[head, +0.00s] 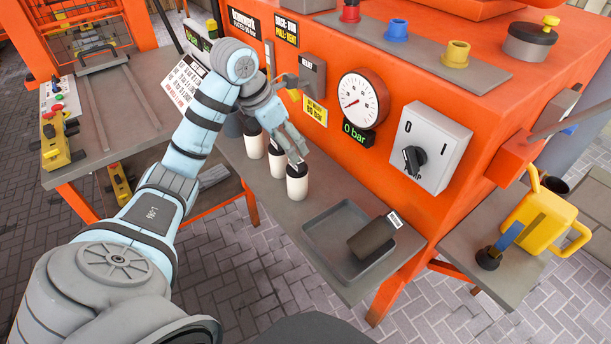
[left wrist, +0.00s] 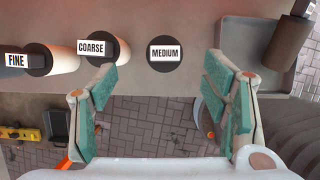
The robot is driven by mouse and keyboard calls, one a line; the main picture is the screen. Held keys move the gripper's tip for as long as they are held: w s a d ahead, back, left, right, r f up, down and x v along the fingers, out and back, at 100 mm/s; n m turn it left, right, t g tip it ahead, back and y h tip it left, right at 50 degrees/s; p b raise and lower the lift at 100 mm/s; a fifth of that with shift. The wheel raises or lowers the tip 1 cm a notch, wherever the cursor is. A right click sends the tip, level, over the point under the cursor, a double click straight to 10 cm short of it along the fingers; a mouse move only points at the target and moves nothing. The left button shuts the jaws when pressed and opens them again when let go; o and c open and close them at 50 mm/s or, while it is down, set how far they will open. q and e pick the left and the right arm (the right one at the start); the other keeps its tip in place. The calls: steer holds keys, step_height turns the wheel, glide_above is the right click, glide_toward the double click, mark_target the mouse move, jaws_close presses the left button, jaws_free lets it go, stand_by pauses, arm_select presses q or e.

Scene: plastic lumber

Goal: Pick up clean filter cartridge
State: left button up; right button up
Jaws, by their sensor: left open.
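Three white filter cartridges with black caps stand in a row on the grey shelf. In the left wrist view their caps read FINE (left wrist: 64,59), COARSE (left wrist: 122,50) and MEDIUM (left wrist: 165,67). The MEDIUM one is the rightmost white cartridge (head: 297,186) in the head view. My left gripper (head: 292,150) is open just above and beside it. In the left wrist view the MEDIUM cap lies ahead, between the directions of the open fingers (left wrist: 160,85); contact is not visible. A dark brown cartridge (head: 371,241) lies on its side in the grey tray (head: 325,228). My right gripper is not in view.
The orange machine rises behind the shelf, with a gauge (head: 361,99) reading near 0 bar and a pump switch (head: 428,150). A yellow jug (head: 541,219) stands on a side shelf at right. Left of the tray, the shelf's front strip (head: 262,196) is clear.

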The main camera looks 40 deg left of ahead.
mark_target(301, 170)
arm_select(q)
steer(key=f, duration=0.1)
steer(key=f+b, duration=0.1)
steer(key=f, duration=0.2)
steer(key=shift+w+d+f+b, duration=0.1)
steer(key=shift+d+f+b, duration=0.1)
steer(key=shift+d+b, duration=0.2)
steer(key=x, duration=0.7)
steer(key=shift+w+f+b, duration=0.1)
steer(key=shift+w+b, duration=0.3)
steer(key=shift+w, duration=0.1)
steer(key=shift+d+f, duration=0.1)
steer(key=shift+c, duration=0.2)
jaws_close()
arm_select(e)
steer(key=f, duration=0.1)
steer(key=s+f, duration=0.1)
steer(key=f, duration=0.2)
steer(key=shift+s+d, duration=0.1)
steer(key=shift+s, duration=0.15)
